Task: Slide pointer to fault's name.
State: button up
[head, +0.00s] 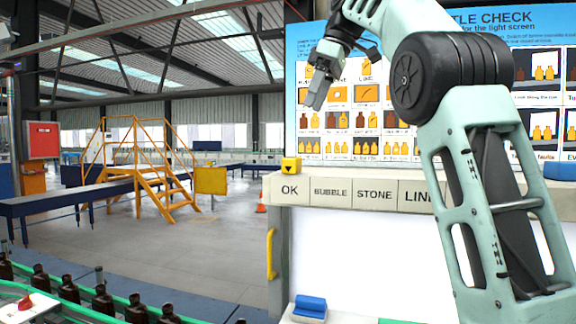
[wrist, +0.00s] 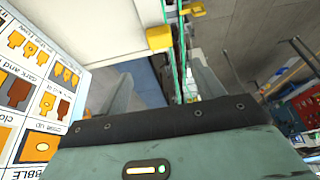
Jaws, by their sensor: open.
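The pointer (head: 291,165) is a small yellow block with a black down-pointing triangle. It stands at the left end of the label strip, above the OK label (head: 289,190). To its right are the BUBBLE (head: 330,191) and STONE (head: 374,194) labels and a partly covered LINE label (head: 414,196). My gripper (head: 318,88) is open and empty, above the pointer and in front of the chart. In the wrist view the open fingers (wrist: 160,88) show, with a yellow block (wrist: 160,38) beyond them that looks like the pointer. My arm hides the strip's right part.
The bottle-check chart (head: 345,66) stands behind the strip. Below is a white light screen (head: 345,250), partly covered by my arm; I see no bottle on its visible part. A blue block (head: 310,306) sits lower down. Dark bottles (head: 103,300) line a green-railed conveyor at lower left.

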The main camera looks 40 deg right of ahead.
aim_at(292, 165)
jog(key=b+x, duration=0.2)
jog(key=x, duration=1.2)
jog(key=shift+f, duration=0.25)
jog(key=shift+c, duration=0.4)
